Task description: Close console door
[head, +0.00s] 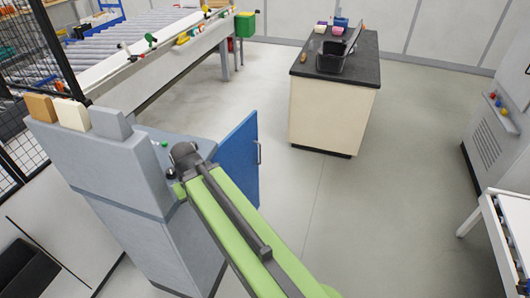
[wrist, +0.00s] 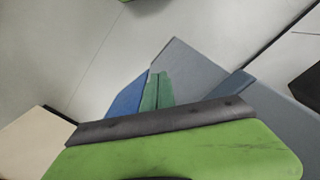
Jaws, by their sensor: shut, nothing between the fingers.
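The console (head: 110,170) is a grey-blue cabinet at the left in the head view. Its blue door (head: 238,150) stands open, swung outward to the right. A grey bar handle (head: 259,152) is on the door's free edge. In the wrist view the blue door (wrist: 127,97) shows beside the grey console (wrist: 195,72). My gripper (wrist: 157,75) has its green fingers together and empty, seen between door and console. I cannot tell whether it touches either. In the head view my green arm hides the gripper and part of the door's lower area.
A dark-topped counter (head: 335,65) with a black bin (head: 331,58) stands beyond the door, apart from it. A roller conveyor (head: 130,45) is at the back left. A grey machine (head: 490,140) stands at the right. The floor (head: 370,215) right of the door is clear.

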